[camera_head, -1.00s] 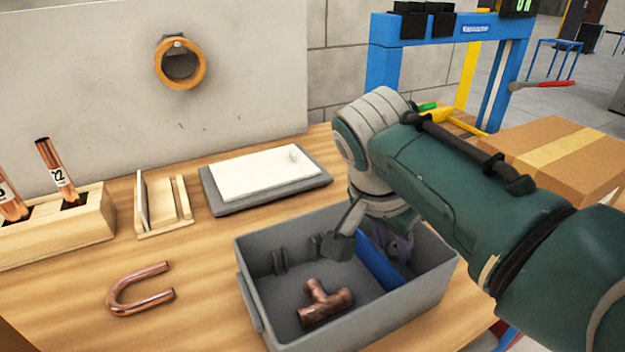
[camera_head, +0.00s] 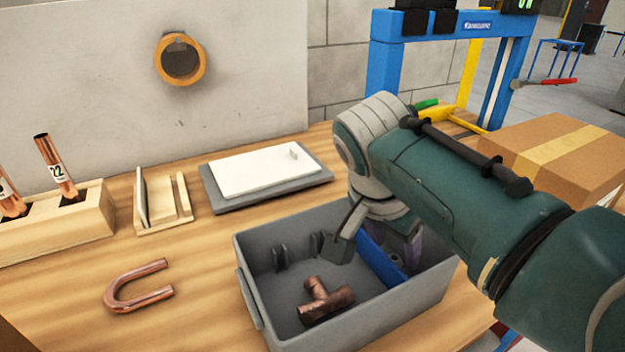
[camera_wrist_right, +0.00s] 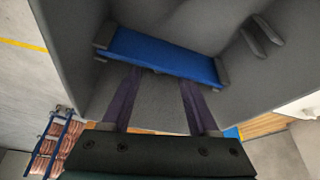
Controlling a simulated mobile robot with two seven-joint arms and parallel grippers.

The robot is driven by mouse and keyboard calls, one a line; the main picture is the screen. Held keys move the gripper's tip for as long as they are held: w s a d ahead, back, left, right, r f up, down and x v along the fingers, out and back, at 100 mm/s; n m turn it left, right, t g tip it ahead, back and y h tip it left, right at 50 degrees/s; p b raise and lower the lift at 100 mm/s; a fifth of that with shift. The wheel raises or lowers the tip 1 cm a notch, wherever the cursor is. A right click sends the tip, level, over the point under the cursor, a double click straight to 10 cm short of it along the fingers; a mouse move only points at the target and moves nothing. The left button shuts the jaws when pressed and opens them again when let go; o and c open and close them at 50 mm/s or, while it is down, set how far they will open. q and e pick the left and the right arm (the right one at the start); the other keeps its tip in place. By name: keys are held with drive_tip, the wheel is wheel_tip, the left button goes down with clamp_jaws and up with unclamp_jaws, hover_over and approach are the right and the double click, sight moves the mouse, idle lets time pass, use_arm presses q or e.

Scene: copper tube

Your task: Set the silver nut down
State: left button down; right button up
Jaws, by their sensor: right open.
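I cannot make out the silver nut in either view. My right gripper (camera_head: 413,252) is inside the right compartment of the grey bin (camera_head: 255,312), to the right of the blue divider (camera_head: 380,258). In the right wrist view, the two purple fingers of the right gripper (camera_wrist_right: 159,78) are spread apart, with bare grey bin surface between them. Their tips reach close to the blue divider (camera_wrist_right: 165,55); whether they touch it I cannot tell. The bin floor under the fingertips is partly hidden in the head view. My left gripper is out of view.
A copper tee (camera_head: 325,300) lies in the bin's left compartment. A copper U-bend (camera_head: 125,290), a wooden holder (camera_head: 165,205), a white plate on a grey base (camera_head: 265,172) and a tube rack (camera_head: 60,228) stand to the left. A cardboard box (camera_head: 560,155) is at right.

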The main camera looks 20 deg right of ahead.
drive_tip(key=shift+r, duration=0.2)
drive_tip(key=p+v, duration=0.3)
drive_tip(key=v, duration=0.9)
drive_tip(key=shift+r, duration=0.5)
drive_tip(key=shift+d, duration=0.1)
